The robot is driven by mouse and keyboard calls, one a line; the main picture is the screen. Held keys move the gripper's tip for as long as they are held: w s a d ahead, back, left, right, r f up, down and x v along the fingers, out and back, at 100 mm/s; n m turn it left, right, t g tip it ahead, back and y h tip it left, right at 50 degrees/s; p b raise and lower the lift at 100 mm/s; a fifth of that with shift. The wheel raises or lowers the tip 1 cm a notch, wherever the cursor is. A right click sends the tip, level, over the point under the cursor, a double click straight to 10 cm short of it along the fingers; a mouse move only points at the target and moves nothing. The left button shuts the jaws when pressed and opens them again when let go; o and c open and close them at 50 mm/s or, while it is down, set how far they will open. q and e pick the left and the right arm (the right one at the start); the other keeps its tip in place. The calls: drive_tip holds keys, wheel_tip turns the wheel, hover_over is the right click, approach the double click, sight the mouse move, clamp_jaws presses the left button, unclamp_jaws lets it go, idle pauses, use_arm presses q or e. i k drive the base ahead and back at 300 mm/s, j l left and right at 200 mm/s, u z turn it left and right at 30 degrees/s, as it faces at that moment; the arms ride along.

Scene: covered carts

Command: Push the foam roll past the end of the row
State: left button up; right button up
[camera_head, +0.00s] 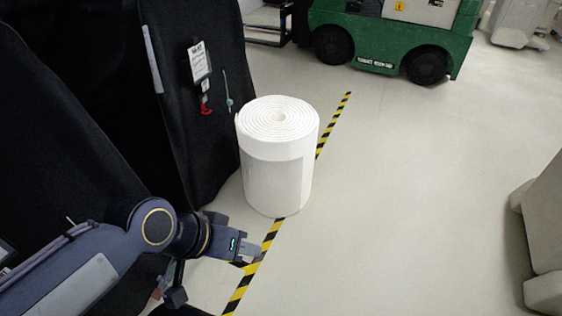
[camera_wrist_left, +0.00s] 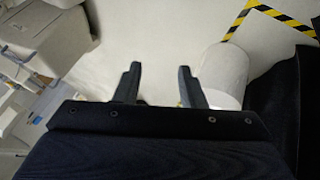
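The white foam roll (camera_head: 275,185) stands upright on the floor, its spiral end up, beside the black-covered carts (camera_head: 190,110) and over the striped floor tape. My left gripper (camera_head: 250,252) is in front of the roll, low in the picture, apart from it as far as I can see. In the left wrist view my left gripper (camera_wrist_left: 160,85) has its two fingers apart with nothing between them. The roll shows there too (camera_wrist_left: 225,72), just right of the right finger, partly hidden by it. My right gripper is not in view.
Yellow-black tape (camera_head: 240,290) runs along the floor beside the carts. A tag with a red clip (camera_head: 204,80) hangs on one cover. A green forklift (camera_head: 390,45) stands at the back. Pale covered shapes (camera_head: 545,225) are at the right edge. The floor between is clear.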

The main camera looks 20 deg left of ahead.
sight(277, 135)
drive_tip(key=i+j+u, duration=0.15)
drive_tip(key=i+u, duration=0.25)
drive_tip(key=i, duration=0.6)
drive_tip(key=i+l+u, duration=0.2)
drive_tip(key=i+u, duration=0.15)
drive_tip(key=i, duration=0.65)
